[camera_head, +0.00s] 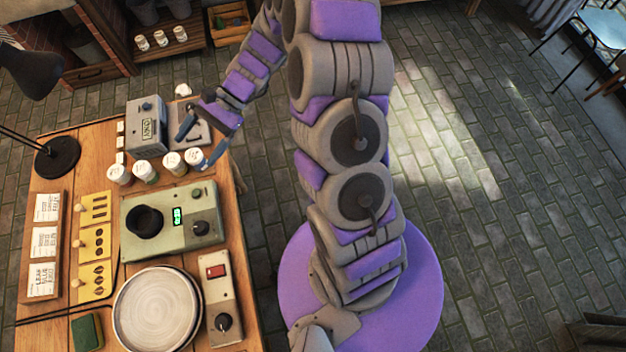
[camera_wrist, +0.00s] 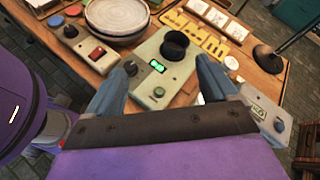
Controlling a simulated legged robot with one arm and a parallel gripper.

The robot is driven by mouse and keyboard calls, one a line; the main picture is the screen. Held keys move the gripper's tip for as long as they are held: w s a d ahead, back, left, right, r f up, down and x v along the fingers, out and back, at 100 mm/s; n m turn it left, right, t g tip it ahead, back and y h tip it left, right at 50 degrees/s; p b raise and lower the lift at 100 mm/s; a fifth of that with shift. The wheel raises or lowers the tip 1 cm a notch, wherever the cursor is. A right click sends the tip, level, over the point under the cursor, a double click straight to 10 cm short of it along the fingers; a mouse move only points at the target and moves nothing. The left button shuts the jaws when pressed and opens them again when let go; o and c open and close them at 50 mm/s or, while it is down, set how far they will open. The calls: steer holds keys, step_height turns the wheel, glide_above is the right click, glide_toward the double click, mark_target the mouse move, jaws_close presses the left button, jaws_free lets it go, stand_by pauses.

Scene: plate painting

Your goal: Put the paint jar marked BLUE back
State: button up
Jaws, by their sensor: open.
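Several white-lidded paint jars (camera_head: 146,171) stand in a row on the table, between the grey box and the green device. Their lid marks are too small to read, so I cannot tell which is BLUE. My gripper (camera_head: 203,143) is at the right end of this row, close to the rightmost jar (camera_head: 193,156), its two blue-grey fingers spread apart. In the wrist view my gripper (camera_wrist: 167,62) is open, with nothing visible held between the fingers.
The green device (camera_head: 172,222) with a black cup and lit display stands mid-table. A round plate (camera_head: 157,309), a red-switch box (camera_head: 217,300), yellow pattern cards (camera_head: 95,243) and a grey box (camera_head: 146,125) surround it. More white-lidded jars (camera_head: 160,39) stand on a back shelf.

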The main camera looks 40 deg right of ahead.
steer(key=s+d+r+n+h, duration=0.2)
steer(key=s+r+n+h, duration=0.15)
steer(key=s, duration=0.35)
steer(key=s+d+r+n+g+h, duration=0.1)
steer(key=s+r+n+h, duration=0.1)
steer(key=s+r, duration=0.3)
steer(key=s+d+r+n+h, duration=0.2)
steer(key=s+n+h, duration=0.1)
steer(key=s, duration=0.5)
steer(key=s+d+r+n+t+h, duration=0.1)
steer(key=s+d+r+n+h, duration=0.1)
steer(key=s+d+h, duration=0.2)
steer(key=s+d, duration=0.3)
steer(key=s, duration=0.1)
steer(key=shift+d+n+t, duration=0.2)
steer(key=shift+n+t, duration=0.15)
steer(key=shift+t, duration=0.05)
